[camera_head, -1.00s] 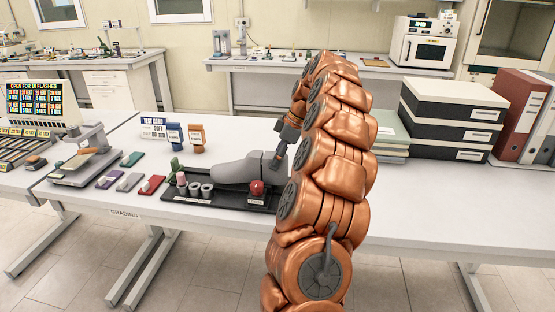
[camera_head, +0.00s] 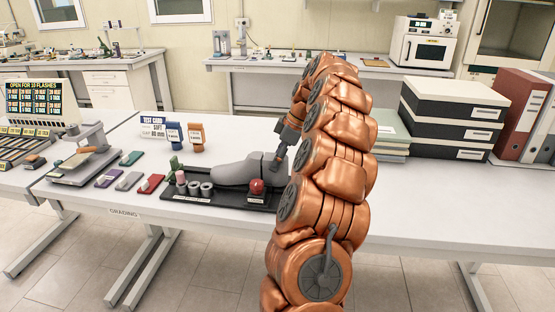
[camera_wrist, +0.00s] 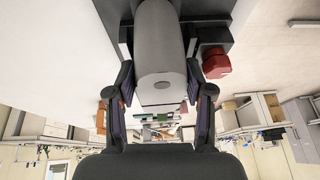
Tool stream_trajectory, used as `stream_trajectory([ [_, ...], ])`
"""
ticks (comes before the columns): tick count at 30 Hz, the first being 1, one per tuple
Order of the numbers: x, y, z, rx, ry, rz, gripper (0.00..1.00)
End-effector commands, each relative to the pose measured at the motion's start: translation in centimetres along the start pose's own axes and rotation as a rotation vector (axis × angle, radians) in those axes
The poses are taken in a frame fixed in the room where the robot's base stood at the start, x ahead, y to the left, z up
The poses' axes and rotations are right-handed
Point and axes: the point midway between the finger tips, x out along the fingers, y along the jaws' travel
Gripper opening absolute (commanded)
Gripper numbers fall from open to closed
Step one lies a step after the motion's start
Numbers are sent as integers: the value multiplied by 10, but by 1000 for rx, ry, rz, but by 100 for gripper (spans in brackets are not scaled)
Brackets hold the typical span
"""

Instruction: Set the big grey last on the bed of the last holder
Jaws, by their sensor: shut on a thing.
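The big grey last (camera_head: 236,172) lies lengthwise over the black tray (camera_head: 222,203), with its rounded toe to the left. My gripper (camera_head: 277,162) is at its right end, partly hidden by my copper arm. In the wrist view the last (camera_wrist: 160,50) is between the two fingers of my gripper (camera_wrist: 160,82), which are shut on it from both sides. The last holder's bed is not clearly visible; the last hides what is beneath it. I cannot tell whether the last touches anything below.
A red ball-shaped piece (camera_head: 257,187) stands close in front of the last. Coloured slabs (camera_head: 150,184) lie further left. Black-and-white boxes (camera_head: 450,120) stand at the right. The table front right is clear.

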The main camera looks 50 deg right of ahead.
Motion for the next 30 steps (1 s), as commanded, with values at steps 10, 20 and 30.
stream_trajectory([
  [10,6,0,2,0,1,1,0],
  [20,9,1,4,0,1,1,66],
  [30,9,1,4,0,0,0,81],
])
